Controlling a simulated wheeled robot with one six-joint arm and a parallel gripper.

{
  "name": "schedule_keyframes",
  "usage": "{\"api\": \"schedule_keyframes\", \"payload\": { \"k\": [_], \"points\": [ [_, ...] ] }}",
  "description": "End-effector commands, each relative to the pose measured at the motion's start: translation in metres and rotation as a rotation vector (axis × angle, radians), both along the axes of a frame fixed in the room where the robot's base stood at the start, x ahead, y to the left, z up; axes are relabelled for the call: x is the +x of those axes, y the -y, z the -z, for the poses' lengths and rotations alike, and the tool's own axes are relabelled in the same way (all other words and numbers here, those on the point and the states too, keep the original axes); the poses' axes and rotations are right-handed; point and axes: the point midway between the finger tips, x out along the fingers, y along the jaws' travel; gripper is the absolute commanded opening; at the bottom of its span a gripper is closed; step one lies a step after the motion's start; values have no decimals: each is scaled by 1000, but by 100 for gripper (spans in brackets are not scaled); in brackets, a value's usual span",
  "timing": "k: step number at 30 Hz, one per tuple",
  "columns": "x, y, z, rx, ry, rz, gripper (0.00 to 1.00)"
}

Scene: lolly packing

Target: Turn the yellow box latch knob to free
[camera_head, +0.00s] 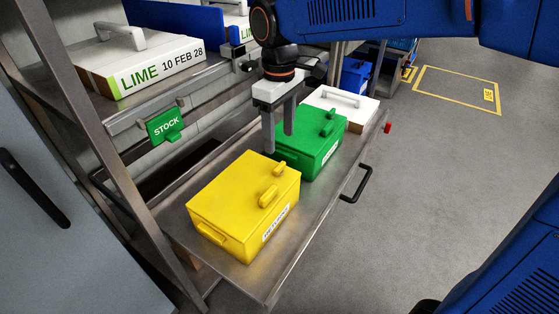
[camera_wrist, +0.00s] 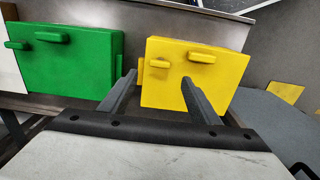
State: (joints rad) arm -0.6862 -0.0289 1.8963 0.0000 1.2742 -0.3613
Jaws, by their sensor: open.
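The yellow box (camera_head: 232,195) stands closed at the near end of the metal tray, with a label on its side. Its latch knob (camera_head: 268,196) is a yellow bar on the lid near the front edge. In the wrist view the yellow box (camera_wrist: 215,85) is beyond my fingertips and the knob (camera_wrist: 202,56) shows above the right finger. My gripper (camera_head: 278,142) is open and empty, pointing down above the far side of the yellow box, near the green box. It also shows in the wrist view (camera_wrist: 160,82). I see no contact with the knob.
The green box (camera_head: 312,148) stands just behind the yellow one, close to my fingers. A white box (camera_head: 345,104) is behind it. The metal tray (camera_head: 270,270) has a black handle (camera_head: 358,184) on its right. A shelf at left holds a LIME box (camera_head: 140,62).

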Motion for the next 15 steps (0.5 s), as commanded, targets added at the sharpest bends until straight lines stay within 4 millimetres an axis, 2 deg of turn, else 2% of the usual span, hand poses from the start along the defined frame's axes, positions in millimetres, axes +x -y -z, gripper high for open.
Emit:
{"api": "schedule_keyframes", "payload": {
  "k": [9,15],
  "points": [
    [-1,1,56,-2,-2,0,56],
    [-1,1,81,-1,-2,0,56]
  ]
}}
